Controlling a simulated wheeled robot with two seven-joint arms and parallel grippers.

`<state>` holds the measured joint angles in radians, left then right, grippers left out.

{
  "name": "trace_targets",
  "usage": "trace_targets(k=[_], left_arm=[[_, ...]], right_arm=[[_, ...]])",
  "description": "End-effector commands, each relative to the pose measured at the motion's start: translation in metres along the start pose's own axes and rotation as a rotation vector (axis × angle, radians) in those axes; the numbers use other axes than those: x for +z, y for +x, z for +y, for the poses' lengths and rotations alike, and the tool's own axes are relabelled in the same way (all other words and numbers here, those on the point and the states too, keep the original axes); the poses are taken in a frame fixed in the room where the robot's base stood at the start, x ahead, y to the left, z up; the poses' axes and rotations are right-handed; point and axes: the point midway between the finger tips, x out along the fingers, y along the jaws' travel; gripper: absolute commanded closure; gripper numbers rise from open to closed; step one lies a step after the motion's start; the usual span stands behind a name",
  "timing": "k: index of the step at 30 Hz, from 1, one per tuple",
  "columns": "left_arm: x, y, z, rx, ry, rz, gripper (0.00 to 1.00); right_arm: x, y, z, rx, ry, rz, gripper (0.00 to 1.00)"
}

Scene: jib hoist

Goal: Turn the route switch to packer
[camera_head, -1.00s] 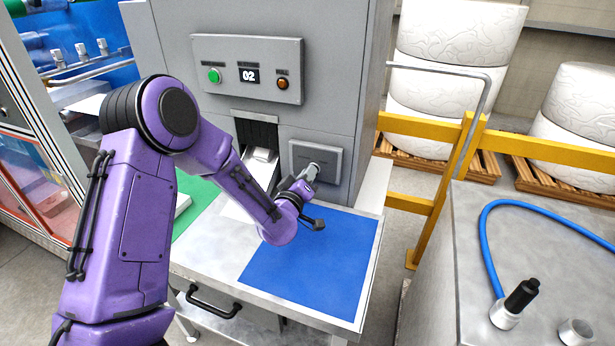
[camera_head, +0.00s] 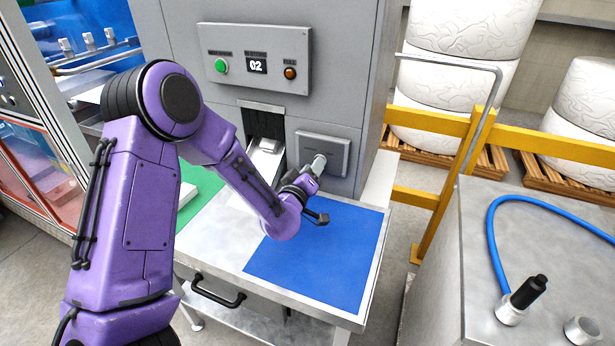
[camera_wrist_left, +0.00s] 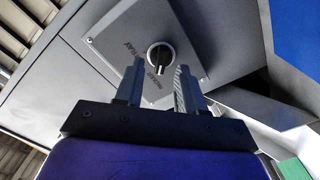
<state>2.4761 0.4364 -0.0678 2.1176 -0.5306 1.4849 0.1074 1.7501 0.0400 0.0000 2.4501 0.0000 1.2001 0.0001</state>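The route switch is a round dark knob (camera_wrist_left: 160,56) with a light rim, on a grey square plate (camera_wrist_left: 112,28) in the left wrist view. A pale mark on the knob points toward the picture's lower side. Small dark lettering flanks the knob; one label looks like "TRAY", the other is hard to read. My left gripper (camera_wrist_left: 158,80) is open, its two fingers apart and pointing at the knob, one to either side of it in the picture. I cannot tell whether they touch it. In the head view my left gripper (camera_head: 318,164) covers the knob on the plate (camera_head: 322,147).
Above is a panel (camera_head: 235,83) with a green button, a "02" display and an orange button. A chute (camera_head: 266,145) opens left of the plate. A blue mat (camera_head: 320,260) lies clear on the table below. A yellow rail (camera_head: 420,200) stands right.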

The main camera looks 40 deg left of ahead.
Motion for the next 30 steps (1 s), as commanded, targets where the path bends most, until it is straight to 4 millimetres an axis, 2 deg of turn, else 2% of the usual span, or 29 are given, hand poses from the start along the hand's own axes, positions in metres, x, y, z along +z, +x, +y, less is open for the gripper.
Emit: trace_targets(k=[6,12,16,30], left_arm=[[0.003,-0.052,-0.003,0.001,0.0,0.0,0.61],[0.001,-0.086,-0.002,-0.001,0.0,0.001,0.61],[0.0,-0.093,-0.001,-0.001,0.0,0.001,0.61],[0.0,-0.093,-0.001,-0.002,-0.001,0.001,0.61]], right_arm=[[0.008,0.018,-0.002,0.0,0.0,0.0,0.57],[0.01,0.025,-0.002,0.0,0.0,0.0,0.57],[0.011,0.025,-0.002,0.0,0.0,0.0,0.57],[0.01,0.025,-0.002,0.0,0.0,0.0,0.57]])
